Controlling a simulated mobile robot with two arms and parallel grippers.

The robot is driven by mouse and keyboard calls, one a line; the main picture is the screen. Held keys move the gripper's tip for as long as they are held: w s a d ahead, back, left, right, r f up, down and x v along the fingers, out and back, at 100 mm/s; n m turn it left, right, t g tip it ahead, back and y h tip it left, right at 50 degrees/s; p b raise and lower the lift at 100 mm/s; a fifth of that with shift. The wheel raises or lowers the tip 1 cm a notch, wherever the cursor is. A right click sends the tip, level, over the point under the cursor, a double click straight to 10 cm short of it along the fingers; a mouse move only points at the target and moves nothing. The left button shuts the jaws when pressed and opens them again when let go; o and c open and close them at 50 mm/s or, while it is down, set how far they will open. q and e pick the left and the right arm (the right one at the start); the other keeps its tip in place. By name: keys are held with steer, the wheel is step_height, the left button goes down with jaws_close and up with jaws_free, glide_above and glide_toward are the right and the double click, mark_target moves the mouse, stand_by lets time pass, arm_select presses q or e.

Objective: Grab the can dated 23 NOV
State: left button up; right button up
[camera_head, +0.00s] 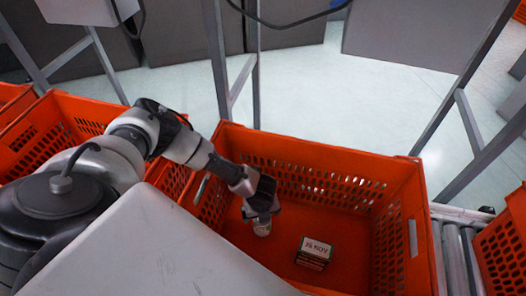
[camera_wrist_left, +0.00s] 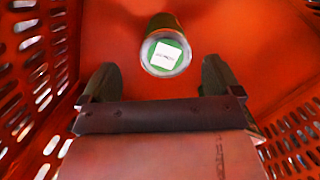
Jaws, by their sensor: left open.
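My left gripper (camera_head: 263,208) reaches down into the orange tote (camera_head: 405,200), just above a can (camera_head: 262,229). In the left wrist view the can (camera_wrist_left: 176,27) stands on the tote floor with a white label on its green top. The label's print is too small to read for certain. My left gripper's fingers (camera_wrist_left: 160,75) are spread apart, with nothing between them, and the can top lies just ahead of the gap. My right gripper is not in view.
A dark green and red box (camera_head: 312,262) with a white label lies on the tote floor to the right of the can; its date is not clearly legible. The perforated tote walls surround the gripper. A roller conveyor (camera_head: 458,255) runs at the right.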

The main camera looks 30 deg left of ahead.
mark_target(262, 230)
arm_select(q)
steer(key=f, duration=0.2)
steer(key=f+b, duration=0.1)
steer(key=f, duration=0.4)
steer(key=shift+w+f, duration=0.15)
steer(key=shift+w, duration=0.25)
steer(key=c, duration=1.2)
